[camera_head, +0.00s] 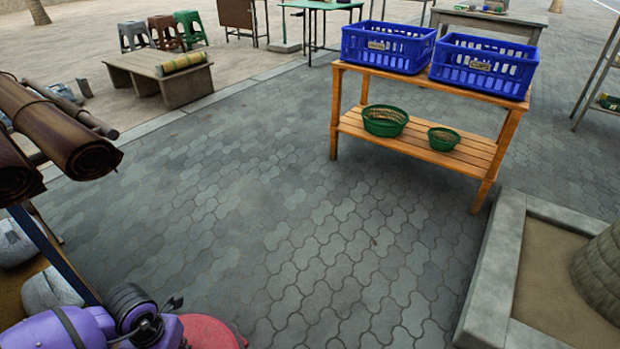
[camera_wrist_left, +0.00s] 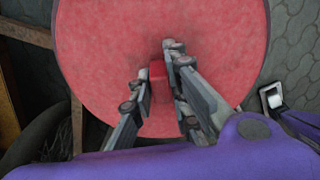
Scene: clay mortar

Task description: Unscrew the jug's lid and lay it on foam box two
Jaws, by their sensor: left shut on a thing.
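A broad round red lid (camera_wrist_left: 105,50) fills the middle of the left wrist view. Part of it shows at the bottom left of the head view (camera_head: 215,335). A small raised red grip (camera_wrist_left: 157,70) stands near its centre. My left gripper (camera_wrist_left: 158,77) has its fingers on both sides of this grip and is shut on it. The jug's body is hidden under the lid, so I cannot tell whether the lid is loose. I cannot make out a foam box in either view. My right gripper is not in view.
A wooden rack (camera_head: 420,140) carries two blue crates (camera_head: 388,46) on top and green baskets (camera_head: 385,121) below. Brown rolls (camera_head: 70,140) stick in from the left. A concrete-edged planter (camera_head: 490,285) is at the right. The paving between (camera_head: 280,210) is clear.

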